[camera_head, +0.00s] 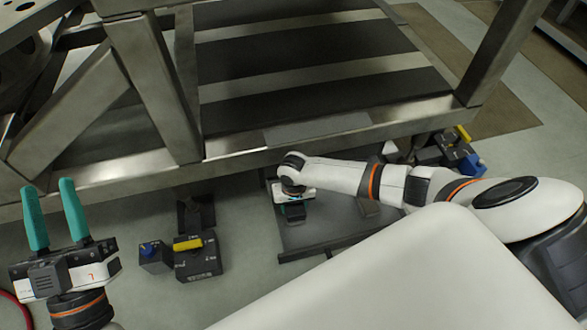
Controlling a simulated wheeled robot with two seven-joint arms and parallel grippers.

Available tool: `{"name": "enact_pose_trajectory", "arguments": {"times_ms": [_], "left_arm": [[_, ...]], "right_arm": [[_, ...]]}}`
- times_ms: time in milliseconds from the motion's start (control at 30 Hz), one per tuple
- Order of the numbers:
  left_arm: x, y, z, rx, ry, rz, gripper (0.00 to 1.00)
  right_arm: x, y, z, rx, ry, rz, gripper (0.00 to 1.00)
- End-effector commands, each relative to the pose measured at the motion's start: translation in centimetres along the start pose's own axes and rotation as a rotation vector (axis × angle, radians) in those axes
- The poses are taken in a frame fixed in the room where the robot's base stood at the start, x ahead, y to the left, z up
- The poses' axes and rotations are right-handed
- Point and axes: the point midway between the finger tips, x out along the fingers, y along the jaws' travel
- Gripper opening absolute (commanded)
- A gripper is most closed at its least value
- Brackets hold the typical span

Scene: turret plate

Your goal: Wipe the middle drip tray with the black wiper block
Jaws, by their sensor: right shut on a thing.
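A dark grey flat tray (315,240) lies on the floor below the metal frame, near the centre of the view. I take it to be the middle drip tray. My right gripper (292,204) is over the tray's left part, pointing down, and is shut on a small dark block, seemingly the black wiper block (294,212). The gripper and arm partly hide the block, and I cannot tell if it touches the tray. My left gripper (48,188) has teal fingers spread apart, pointing up, empty, at the far left, away from the tray.
A steel frame (236,155) with dark slats spans the view above the tray. Dark blocks with yellow and blue parts (197,258) stand left of the tray; similar ones (452,150) stand at right.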

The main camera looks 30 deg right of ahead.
Motion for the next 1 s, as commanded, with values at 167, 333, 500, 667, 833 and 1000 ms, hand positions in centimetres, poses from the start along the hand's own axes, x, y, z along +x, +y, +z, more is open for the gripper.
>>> {"name": "enact_pose_trajectory", "arguments": {"times_ms": [167, 333, 500, 667, 833, 1000], "left_arm": [[0.0, 0.2, -1.5, 0.005, 0.108, 0.004, 0.36], [-0.2, 0.5, -3.0, 0.009, 0.209, 0.009, 0.36], [-0.7, 0.7, -4.4, 0.013, 0.311, 0.015, 0.36], [-1.3, 0.9, -5.7, 0.016, 0.408, 0.020, 0.36], [-2.1, 1.2, -7.0, 0.018, 0.509, 0.025, 0.36], [-3.1, 1.4, -8.2, 0.021, 0.611, 0.031, 0.36]], "right_arm": [[-0.5, -0.1, 0.1, 0.001, 0.000, 0.000, 0.33], [-0.9, -0.3, 0.1, 0.001, 0.000, 0.000, 0.33], [-1.2, -0.4, 0.1, 0.001, 0.000, 0.000, 0.33], [-1.5, -0.5, 0.1, 0.001, 0.000, 0.000, 0.33], [-1.9, -0.6, 0.1, 0.001, 0.000, 0.000, 0.33], [-2.2, -0.7, 0.1, 0.000, 0.000, 0.000, 0.33]]}}
